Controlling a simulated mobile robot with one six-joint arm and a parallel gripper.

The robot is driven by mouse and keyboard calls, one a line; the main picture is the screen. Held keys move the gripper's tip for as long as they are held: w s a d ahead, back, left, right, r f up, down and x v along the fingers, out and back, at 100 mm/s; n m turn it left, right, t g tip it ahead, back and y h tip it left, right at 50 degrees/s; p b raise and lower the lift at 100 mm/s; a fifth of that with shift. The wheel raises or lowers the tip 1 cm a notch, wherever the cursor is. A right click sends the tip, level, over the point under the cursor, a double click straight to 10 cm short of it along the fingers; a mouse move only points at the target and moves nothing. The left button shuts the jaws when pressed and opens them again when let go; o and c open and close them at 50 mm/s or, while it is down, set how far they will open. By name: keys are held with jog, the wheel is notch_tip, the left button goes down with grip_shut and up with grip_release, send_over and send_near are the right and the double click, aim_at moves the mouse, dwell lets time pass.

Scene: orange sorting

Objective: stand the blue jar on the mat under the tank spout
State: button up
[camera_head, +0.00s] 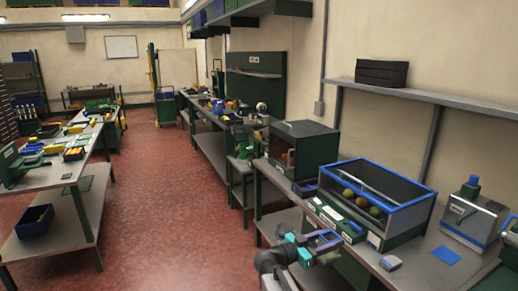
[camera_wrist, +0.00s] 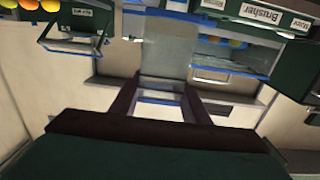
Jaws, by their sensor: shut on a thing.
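My gripper (camera_head: 320,245) is in front of the bench edge in the head view, shut on the blue jar (camera_head: 327,238). The jar's blue rim shows between the fingers. In the wrist view my gripper's two dark fingers (camera_wrist: 160,95) stand on either side of a pale, see-through shape with a blue band; its full outline is hard to make out. A blue mat (camera_head: 447,255) lies flat on the bench at the right. A grey tank (camera_head: 473,219) with a blue cap stands just behind it. I cannot make out the spout clearly.
A blue-rimmed clear bin (camera_head: 420,209) with several fruits stands behind my gripper, left of the tank. A dark-topped box (camera_head: 303,131) stands farther left. A small grey-blue object (camera_head: 391,262) lies on the bench left of the mat. Bare bench top surrounds the mat.

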jog(key=s+a+f+n+t+y, duration=0.2)
jog(key=s+a+f+t, duration=0.1)
jog(key=s+a, duration=0.3)
jog(key=shift+s+a+f+n+t+b, duration=0.15)
jog(key=shift+s+a+n+t+b, duration=0.2)
jog(key=shift+a, duration=0.35)
jog(key=shift+d, duration=0.1)
